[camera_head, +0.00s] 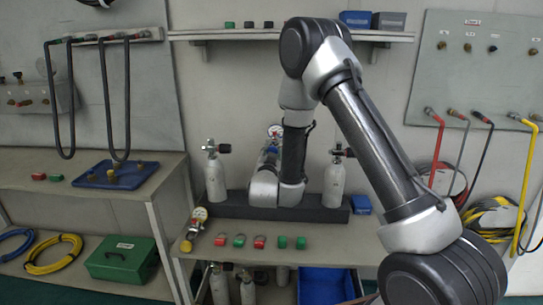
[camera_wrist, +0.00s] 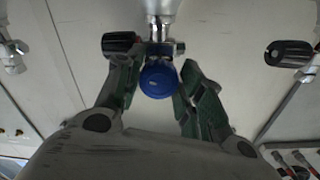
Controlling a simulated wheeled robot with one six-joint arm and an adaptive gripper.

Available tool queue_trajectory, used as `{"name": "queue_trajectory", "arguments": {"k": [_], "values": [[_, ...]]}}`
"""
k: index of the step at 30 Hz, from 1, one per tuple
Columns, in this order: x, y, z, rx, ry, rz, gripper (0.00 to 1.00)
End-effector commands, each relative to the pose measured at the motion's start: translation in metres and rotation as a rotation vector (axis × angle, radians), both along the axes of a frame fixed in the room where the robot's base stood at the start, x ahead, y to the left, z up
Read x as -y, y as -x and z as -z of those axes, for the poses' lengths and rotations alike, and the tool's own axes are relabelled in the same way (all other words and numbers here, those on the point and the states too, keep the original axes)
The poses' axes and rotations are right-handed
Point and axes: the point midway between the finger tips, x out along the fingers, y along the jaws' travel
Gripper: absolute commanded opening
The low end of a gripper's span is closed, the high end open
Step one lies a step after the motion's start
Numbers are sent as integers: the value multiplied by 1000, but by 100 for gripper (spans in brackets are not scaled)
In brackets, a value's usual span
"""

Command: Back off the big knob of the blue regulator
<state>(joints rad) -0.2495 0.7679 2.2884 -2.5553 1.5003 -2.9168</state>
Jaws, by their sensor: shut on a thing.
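The big blue knob (camera_wrist: 158,79) of the regulator shows in the middle of the wrist view. My gripper (camera_wrist: 162,76) has its two green-padded fingers on either side of the knob and is shut on it. Silver metal fittings (camera_wrist: 160,47) of the regulator show just beyond the knob, below a pale cylinder. In the head view a sliver of the blue regulator (camera_head: 271,150) shows under a round white gauge (camera_head: 275,131). My arm hides the rest of it, and my gripper's fingers are hidden there.
Pale cylinders with black valve knobs stand left (camera_head: 215,178) and right (camera_head: 334,182) in a dark rack (camera_head: 230,211). Several red and green small parts and a yellow-capped gauge piece (camera_head: 194,230) lie on the bench in front. A blue box (camera_head: 361,204) stands right of the rack.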

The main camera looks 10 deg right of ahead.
Motion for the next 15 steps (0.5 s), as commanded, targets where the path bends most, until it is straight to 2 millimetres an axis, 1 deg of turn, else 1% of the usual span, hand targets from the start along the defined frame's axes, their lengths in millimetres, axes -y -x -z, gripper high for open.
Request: {"name": "queue_trajectory", "arguments": {"k": [1, 6, 15], "values": [[1, 1, 3, -15, 16, 1, 14], [1, 1, 3, -28, 56, 1, 14], [1, 1, 4, -35, 72, 1, 14]]}}
